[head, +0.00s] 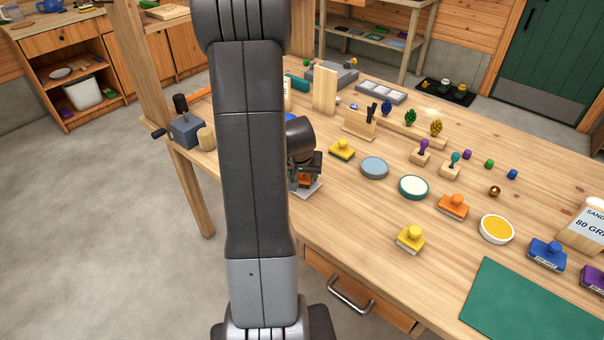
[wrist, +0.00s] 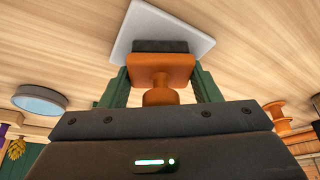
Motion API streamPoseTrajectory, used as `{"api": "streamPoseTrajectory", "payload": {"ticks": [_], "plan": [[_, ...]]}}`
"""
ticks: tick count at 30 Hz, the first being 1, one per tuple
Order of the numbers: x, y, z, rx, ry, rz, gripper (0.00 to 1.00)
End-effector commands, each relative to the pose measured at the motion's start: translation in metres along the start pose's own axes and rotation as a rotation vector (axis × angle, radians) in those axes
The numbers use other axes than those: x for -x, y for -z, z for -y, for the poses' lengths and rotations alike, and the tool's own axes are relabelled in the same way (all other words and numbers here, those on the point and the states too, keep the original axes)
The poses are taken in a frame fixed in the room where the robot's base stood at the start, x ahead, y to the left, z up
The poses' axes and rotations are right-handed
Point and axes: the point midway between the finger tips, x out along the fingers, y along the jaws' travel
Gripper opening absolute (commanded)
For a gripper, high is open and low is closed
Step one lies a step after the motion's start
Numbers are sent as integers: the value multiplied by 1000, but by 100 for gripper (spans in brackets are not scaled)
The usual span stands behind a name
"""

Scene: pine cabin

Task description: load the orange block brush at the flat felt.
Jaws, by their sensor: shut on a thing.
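My gripper (head: 303,172) is shut on an orange block brush (head: 305,181), low over the left part of the workbench. In the wrist view the green fingers of my gripper (wrist: 163,84) stand on either side of the orange block brush (wrist: 162,70), whose dark pad faces a flat pale grey square (wrist: 148,25). The square also shows under the brush in the head view (head: 311,191); it may be the flat felt. I cannot tell whether pad and square touch. My arm hides part of the bench there.
A green mat (head: 535,303) lies at the front right.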

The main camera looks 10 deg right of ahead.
Motion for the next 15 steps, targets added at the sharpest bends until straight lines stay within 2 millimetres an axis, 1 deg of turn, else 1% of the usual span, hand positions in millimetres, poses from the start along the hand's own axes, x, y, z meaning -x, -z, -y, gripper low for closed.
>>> {"api": "streamPoseTrajectory", "payload": {"ticks": [15], "plan": [[37,15,0,-1,0,0,38]]}}
